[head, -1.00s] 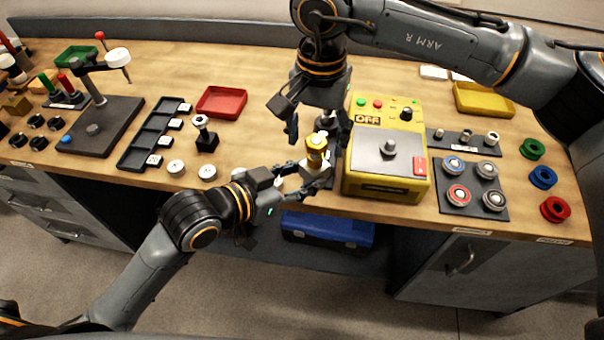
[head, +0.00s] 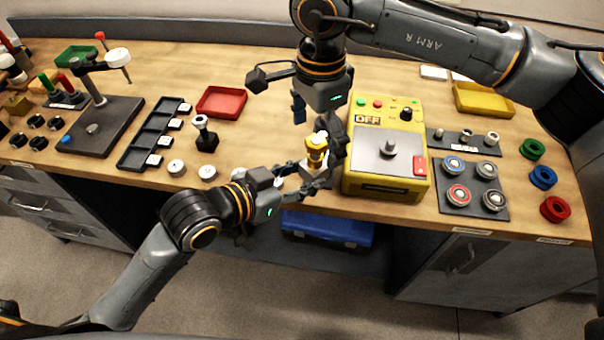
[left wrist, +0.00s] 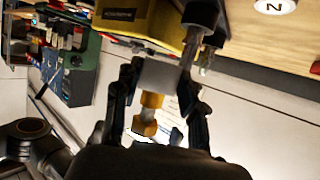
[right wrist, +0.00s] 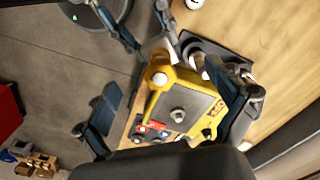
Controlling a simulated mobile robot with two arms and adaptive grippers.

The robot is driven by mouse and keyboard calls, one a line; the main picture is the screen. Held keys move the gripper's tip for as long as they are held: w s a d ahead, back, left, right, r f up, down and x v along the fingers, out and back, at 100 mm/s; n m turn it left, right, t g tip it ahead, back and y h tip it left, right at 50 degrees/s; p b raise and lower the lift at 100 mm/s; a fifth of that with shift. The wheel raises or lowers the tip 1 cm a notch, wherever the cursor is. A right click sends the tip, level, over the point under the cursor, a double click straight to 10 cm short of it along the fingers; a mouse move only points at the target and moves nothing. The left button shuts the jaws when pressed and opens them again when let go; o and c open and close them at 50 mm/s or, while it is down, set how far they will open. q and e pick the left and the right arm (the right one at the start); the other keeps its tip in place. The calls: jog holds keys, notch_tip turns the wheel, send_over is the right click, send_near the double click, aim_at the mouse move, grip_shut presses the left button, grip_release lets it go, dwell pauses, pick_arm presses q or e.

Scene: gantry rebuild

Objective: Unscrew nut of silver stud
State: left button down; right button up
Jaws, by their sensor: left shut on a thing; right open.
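The silver stud (left wrist: 158,73) shows as a pale grey block in the left wrist view, with a golden piece reaching out of it. My left gripper (head: 313,173) is shut on this block at the table's front edge. The golden nut (head: 316,142) stands upright above the block; it also shows in the left wrist view (left wrist: 145,126) and the right wrist view (right wrist: 158,76). My right gripper (head: 318,130) is open above, its fingers on either side of the nut and apart. Whether a finger touches the nut is unclear. The block is partly hidden by the left fingers.
A yellow box (head: 355,185) with buttons and an OFF label stands close on the right. A black stud with a pale top (head: 205,133) stands to the left. A red tray (head: 221,101) lies behind it.

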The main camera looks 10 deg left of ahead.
jog(key=m, duration=1.5)
jog(key=shift+m, duration=0.3)
jog(key=c, duration=2)
jog(key=n, duration=0.5)
jog(key=shift+n, duration=0.4)
jog(key=n, duration=1.1)
jog(key=shift+n, duration=0.3)
jog(key=n, duration=0.6)
jog(key=shift+n, duration=0.4)
